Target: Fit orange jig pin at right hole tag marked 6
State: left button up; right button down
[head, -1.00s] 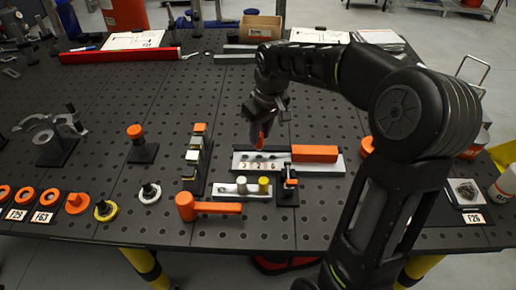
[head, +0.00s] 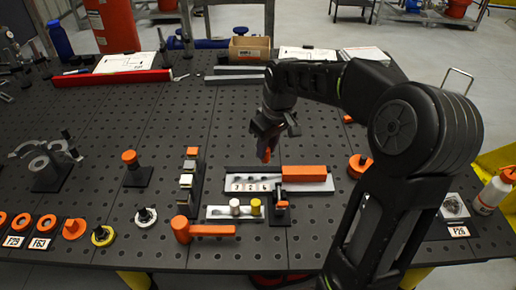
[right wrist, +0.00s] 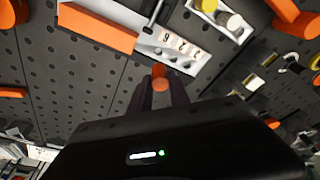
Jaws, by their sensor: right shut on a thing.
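My right gripper (head: 268,135) is shut on the orange jig pin (head: 266,153), which points down. In the right wrist view the pin (right wrist: 160,71) shows between the fingertips (right wrist: 160,88). The pin hangs apart from the light metal jig plate (head: 232,176), just behind the right end of its row of small number tags (head: 250,187). The holes are too small to make out clearly. My left gripper is not in view.
A long orange block (head: 304,173) lies on the plate's right part. In front stand a small clamp post (head: 281,204) and a strip with cylinders (head: 219,212). An orange-headed hammer (head: 205,230) and a row of blocks (head: 187,181) are at left. Perforated table behind is mostly clear.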

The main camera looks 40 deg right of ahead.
aim_at(266, 161)
jog(key=shift+w+a+f, duration=0.1)
jog(key=shift+f, duration=0.15)
jog(key=b+x, duration=0.2)
jog(key=x, duration=0.1)
jog(key=shift+s+f+b, duration=0.2)
jog(key=shift+s+b, duration=0.15)
jog(key=shift+b, duration=0.05)
jog(key=shift+f, duration=0.15)
jog(key=shift+f, duration=0.2)
jog(key=shift+s+b+x, duration=0.15)
jog(key=shift+b+x, duration=0.55)
jog(key=shift+x, duration=0.05)
jog(key=shift+s+b+x, duration=0.15)
jog(key=shift+b+x, duration=0.55)
dwell(1.2)
jog(key=c, duration=1.1)
grip_release()
jog(key=shift+c, duration=0.2)
